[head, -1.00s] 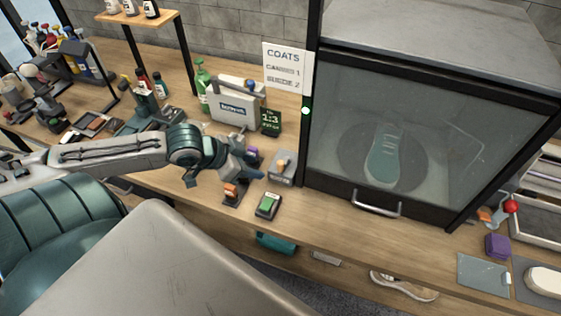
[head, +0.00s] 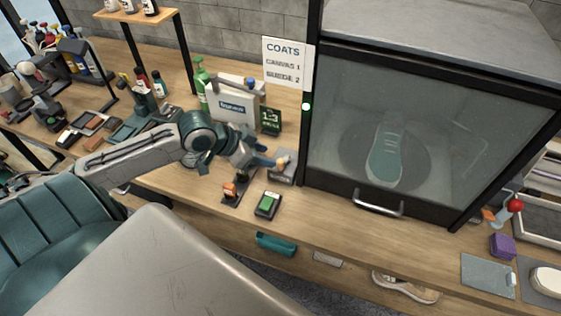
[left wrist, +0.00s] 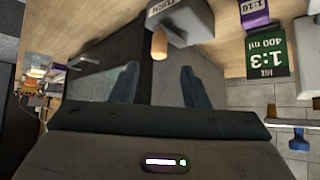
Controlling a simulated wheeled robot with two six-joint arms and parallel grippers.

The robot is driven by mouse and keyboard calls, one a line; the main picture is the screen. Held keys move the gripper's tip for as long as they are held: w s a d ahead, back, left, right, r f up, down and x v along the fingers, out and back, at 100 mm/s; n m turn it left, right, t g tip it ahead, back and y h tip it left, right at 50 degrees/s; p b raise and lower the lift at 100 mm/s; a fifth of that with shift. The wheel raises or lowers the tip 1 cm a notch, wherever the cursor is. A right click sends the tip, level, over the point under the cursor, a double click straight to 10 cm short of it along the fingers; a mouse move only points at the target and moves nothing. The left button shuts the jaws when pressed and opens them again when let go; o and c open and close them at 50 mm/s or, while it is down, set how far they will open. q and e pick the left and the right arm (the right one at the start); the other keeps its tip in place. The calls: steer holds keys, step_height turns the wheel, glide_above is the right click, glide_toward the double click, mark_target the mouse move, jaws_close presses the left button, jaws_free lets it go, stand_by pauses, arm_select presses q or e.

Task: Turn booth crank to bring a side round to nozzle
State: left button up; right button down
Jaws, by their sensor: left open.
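The spray booth (head: 425,130) stands at the right with its glass door closed. A teal sneaker (head: 386,155) shows behind the glass on a dark round turntable (head: 350,160). A small grey box (head: 290,158) with a wooden knob, apparently the crank, sits left of the booth; the knob (left wrist: 159,42) shows clearly in the left wrist view. My left gripper (head: 266,162) is open beside this box, partly covering it in the head view. In the left wrist view its fingers (left wrist: 157,86) are apart with nothing between them, and the knob lies beyond them. My right gripper is not in view.
A green-screened device (head: 267,205) and an orange-and-purple item stand (head: 231,190) sit close to my left gripper. A dark-green 1:3 sign (head: 270,121) and a white case (head: 233,108) stand behind. A red ball knob (head: 515,205) is right of the booth.

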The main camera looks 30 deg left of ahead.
mark_target(279, 160)
arm_select(q)
steer(key=shift+x, duration=2.2)
steer(key=shift+p+x, duration=0.3)
steer(key=shift+x, duration=1)
steer(key=shift+d, duration=0.1)
jaws_close()
